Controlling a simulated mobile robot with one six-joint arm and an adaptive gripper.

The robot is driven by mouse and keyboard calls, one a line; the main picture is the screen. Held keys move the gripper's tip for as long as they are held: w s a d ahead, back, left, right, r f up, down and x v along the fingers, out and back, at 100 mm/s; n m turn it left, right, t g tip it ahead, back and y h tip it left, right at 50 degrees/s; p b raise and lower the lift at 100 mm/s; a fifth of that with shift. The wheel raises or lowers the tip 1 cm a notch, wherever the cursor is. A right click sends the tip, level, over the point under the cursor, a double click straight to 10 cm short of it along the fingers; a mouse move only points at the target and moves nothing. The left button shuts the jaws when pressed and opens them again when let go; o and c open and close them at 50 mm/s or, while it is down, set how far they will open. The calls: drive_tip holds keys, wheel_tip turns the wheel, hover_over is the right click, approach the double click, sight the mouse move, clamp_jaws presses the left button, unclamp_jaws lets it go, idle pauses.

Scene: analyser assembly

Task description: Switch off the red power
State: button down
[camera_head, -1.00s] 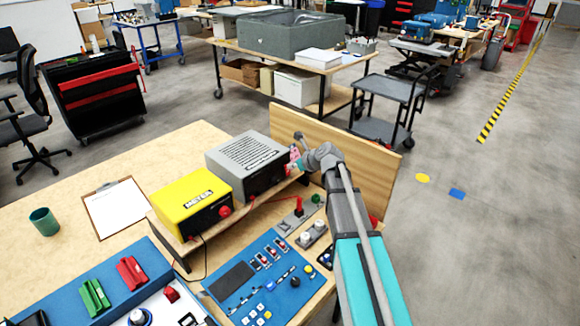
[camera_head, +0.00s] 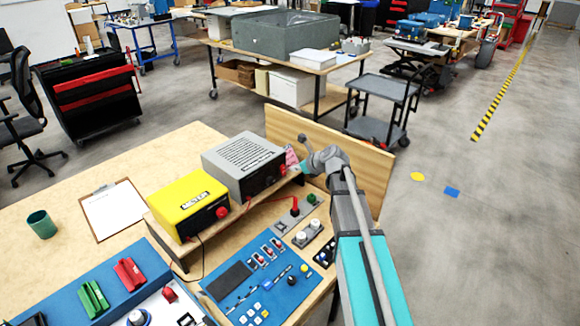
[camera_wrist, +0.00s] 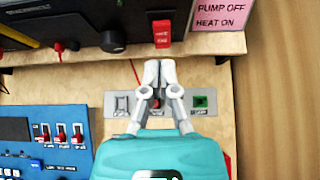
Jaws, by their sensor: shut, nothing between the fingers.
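In the wrist view, my gripper (camera_wrist: 160,70) is shut and empty, its fingertips together. Just beyond the tips, a red rocker switch (camera_wrist: 162,33) with white lettering sits on the front of a dark unit; the tips look slightly apart from it. Below my fingers is a grey switch plate (camera_wrist: 118,112) with a red part in its middle, mostly hidden by the fingers, and a green button (camera_wrist: 201,101) at its right. In the head view, a red-topped lever (camera_head: 295,206) stands on this plate. My gripper is largely hidden there behind my wrist.
The grey box (camera_head: 243,160) and yellow meter (camera_head: 188,200) stand on a wooden shelf. A pink label (camera_wrist: 220,17) reads "PUMP OFF HEAT ON". A black knob (camera_wrist: 113,42) is left of the rocker. A blue control panel (camera_head: 262,280) lies in front. A wooden board (camera_head: 350,170) bounds the right side.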

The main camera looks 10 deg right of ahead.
drive_tip(key=s+d+r+p, duration=0.3)
drive_tip(key=s+r+p, duration=0.1)
drive_tip(key=r+p, duration=0.4)
drive_tip(key=shift+d+r, duration=0.2)
drive_tip(key=shift+r, duration=0.05)
drive_tip(key=shift+s, duration=0.2)
idle(0.6)
drive_tip(key=s+a+f+n+g+h, duration=0.1)
drive_tip(key=s+f+n+g+h, duration=0.2)
drive_tip(key=s+n, duration=0.8)
drive_tip(key=s+a+f+n+g+h, duration=0.1)
drive_tip(key=s+f+n+g+h, duration=0.2)
drive_tip(key=s+n, duration=0.8)
drive_tip(key=f+n+g, duration=0.1)
drive_tip(key=n+g, duration=0.1)
drive_tip(key=n, duration=0.4)
drive_tip(key=shift+s+a+f+h, duration=0.35)
drive_tip(key=shift+h, duration=0.05)
drive_tip(key=shift+a, duration=0.1)
